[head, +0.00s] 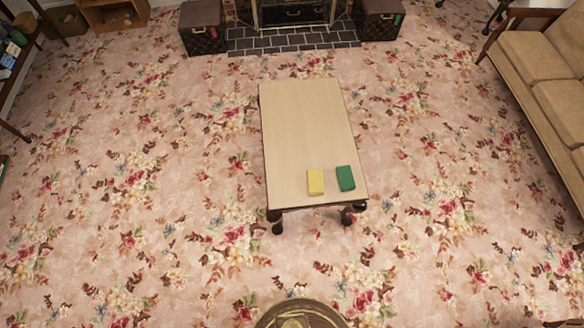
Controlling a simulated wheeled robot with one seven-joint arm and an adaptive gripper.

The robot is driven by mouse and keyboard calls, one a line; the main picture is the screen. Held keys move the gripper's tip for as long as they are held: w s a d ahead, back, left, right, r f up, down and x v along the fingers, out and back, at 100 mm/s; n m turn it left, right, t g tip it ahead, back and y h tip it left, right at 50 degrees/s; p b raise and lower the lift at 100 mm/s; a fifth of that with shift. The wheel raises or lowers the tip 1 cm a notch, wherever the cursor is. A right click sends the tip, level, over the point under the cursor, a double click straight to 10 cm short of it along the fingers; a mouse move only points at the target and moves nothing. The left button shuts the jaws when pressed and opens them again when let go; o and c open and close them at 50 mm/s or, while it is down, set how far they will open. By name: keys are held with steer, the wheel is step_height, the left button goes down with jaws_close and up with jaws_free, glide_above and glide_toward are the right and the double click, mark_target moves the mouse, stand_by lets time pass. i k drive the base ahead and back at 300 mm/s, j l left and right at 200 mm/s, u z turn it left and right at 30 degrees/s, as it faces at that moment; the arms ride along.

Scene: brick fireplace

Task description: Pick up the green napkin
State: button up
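The green napkin (346,178) is a small folded block lying near the front right corner of the low wooden coffee table (305,125). A similar yellow napkin (315,182) lies just left of it, with a narrow gap between them. My gripper is not in this view, so its state is not shown.
Floral carpet is clear around the table. A tan sofa (535,65) stands at the right. The fireplace hearth (290,42) lies at the back, with dark boxes (203,27) beside it. Shelves (15,75) stand at the left. A round brown object (300,314) is at the bottom edge.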

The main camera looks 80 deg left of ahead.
mark_target(347, 182)
steer(key=u, duration=2.35)
steer(key=i+l, duration=0.1)
steer(key=i, duration=0.5)
steer(key=i+l+u, duration=0.1)
steer(key=i, duration=0.5)
